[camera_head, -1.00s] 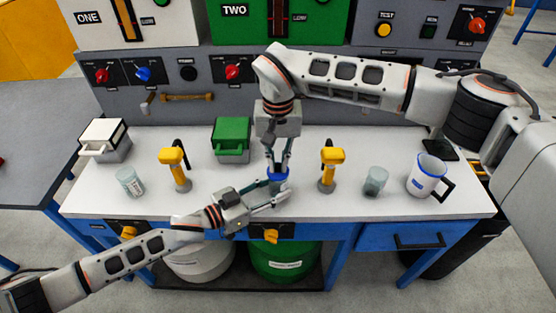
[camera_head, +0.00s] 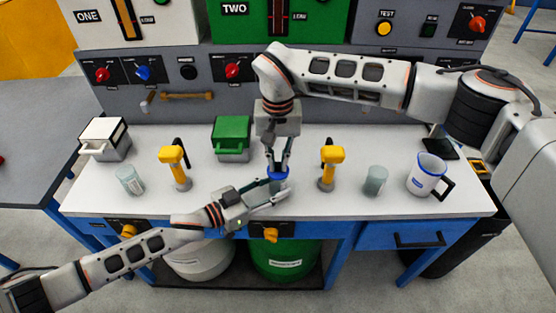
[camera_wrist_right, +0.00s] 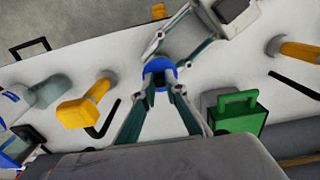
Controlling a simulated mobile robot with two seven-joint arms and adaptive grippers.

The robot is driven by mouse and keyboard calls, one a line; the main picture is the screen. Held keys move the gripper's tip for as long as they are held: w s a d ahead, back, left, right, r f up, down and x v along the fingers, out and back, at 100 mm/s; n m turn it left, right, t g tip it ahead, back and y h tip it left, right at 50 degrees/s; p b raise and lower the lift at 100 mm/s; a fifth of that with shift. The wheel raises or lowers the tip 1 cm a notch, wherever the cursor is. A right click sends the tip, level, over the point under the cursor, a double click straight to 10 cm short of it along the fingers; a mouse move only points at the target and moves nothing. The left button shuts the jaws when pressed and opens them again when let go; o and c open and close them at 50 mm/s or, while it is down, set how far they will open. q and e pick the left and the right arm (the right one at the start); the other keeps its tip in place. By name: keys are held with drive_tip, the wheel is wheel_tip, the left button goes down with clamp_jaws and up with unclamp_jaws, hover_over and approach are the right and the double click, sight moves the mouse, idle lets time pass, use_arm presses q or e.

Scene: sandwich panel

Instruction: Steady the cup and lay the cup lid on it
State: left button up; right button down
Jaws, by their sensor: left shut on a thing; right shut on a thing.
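The cup (camera_head: 278,187) is a small grey-blue vessel standing upright near the front middle of the white bench top. The blue cup lid (camera_head: 278,172) is at the cup's mouth; I see no clear gap between them, but cannot tell if it is fully seated. My right gripper (camera_head: 278,166) comes down from above and is shut on the lid. In the right wrist view the lid (camera_wrist_right: 159,68) lies between its fingertips. My left gripper (camera_head: 279,194) reaches in low from the left and is shut on the cup, its fingers hiding part of it.
Yellow handled tools (camera_head: 174,160) (camera_head: 331,160) stand on either side. A green box (camera_head: 231,140) is behind, a white box (camera_head: 105,140) far left. Grey cups (camera_head: 130,180) (camera_head: 375,181) and a white mug (camera_head: 427,176) stand on the bench. The front edge is close.

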sight(278, 163)
idle(0.3)
drive_tip(key=c, duration=2)
unclamp_jaws()
drive_tip(key=o, duration=0.5)
drive_tip(key=shift+r, duration=0.1)
drive_tip(key=shift+r, duration=3.4)
use_arm(q)
drive_tip(key=o, duration=0.8)
drive_tip(key=shift+c, duration=0.2)
